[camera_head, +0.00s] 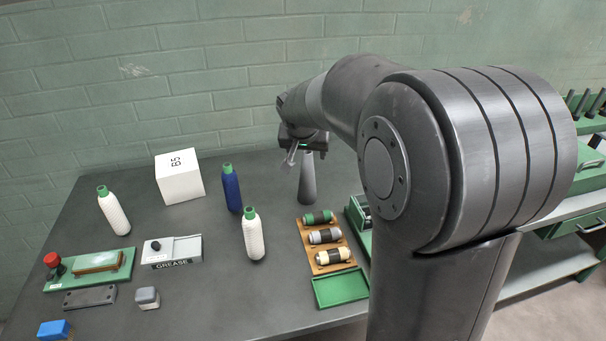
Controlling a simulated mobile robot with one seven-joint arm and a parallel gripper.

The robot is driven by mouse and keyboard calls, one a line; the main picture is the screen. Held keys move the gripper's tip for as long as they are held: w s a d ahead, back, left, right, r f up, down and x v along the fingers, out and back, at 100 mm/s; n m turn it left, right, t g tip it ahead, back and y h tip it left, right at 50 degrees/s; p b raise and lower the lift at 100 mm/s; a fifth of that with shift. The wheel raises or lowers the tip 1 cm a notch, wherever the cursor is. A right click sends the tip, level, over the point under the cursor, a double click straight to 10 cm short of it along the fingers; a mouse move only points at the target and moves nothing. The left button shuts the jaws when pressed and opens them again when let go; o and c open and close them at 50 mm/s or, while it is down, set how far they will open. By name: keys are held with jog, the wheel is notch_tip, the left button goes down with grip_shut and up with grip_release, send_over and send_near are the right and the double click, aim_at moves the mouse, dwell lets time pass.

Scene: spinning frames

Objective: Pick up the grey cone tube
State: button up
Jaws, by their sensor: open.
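The grey cone tube (307,181) stands upright on the dark table, toward its back right, and narrows toward the top. My gripper (300,153) is open at the top of the cone tube, pointing down. One finger shows to the left of the tube's upper end. The other finger is hard to make out, and I cannot tell whether the jaws touch the tube or surround it.
White bottles (251,234) (113,211) and a blue bottle (232,189) stand left of the tube. A white box (179,178) sits behind. A wooden rack (313,261) of spools and a green tray (341,288) lie in front. A brick wall (200,80) rises behind the table.

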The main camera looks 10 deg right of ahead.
aim_at(307, 160)
jog(key=x, duration=1.1)
jog(key=shift+w+a, duration=0.15)
jog(key=shift+w, duration=0.2)
jog(key=c, duration=1.3)
jog(key=shift+r, duration=0.15)
